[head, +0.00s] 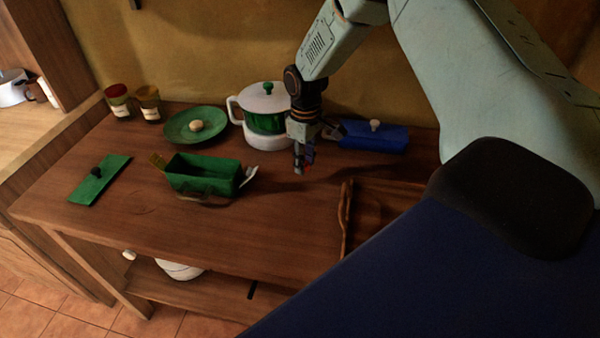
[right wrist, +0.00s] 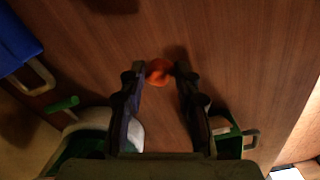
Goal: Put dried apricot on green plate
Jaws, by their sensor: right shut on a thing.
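The green plate (head: 178,129) lies at the back left of the wooden counter, with a small pale round thing (head: 196,126) on it. My right gripper (head: 303,166) is right of the plate, in front of the white and green pot. In the right wrist view, my right gripper (right wrist: 160,69) is shut on the orange dried apricot (right wrist: 158,72), which sits between the fingertips. In the head view the apricot is mostly hidden by the fingers. The gripper appears above the counter top, but its exact height is hard to tell. My left gripper is not in view.
The white and green pot (head: 264,103) stands between plate and gripper. An open green box (head: 203,176) stands in front of the plate, a green lid (head: 99,181) to its left. Two jars (head: 148,103) stand at the back left. A blue box (head: 374,136) is right of the gripper.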

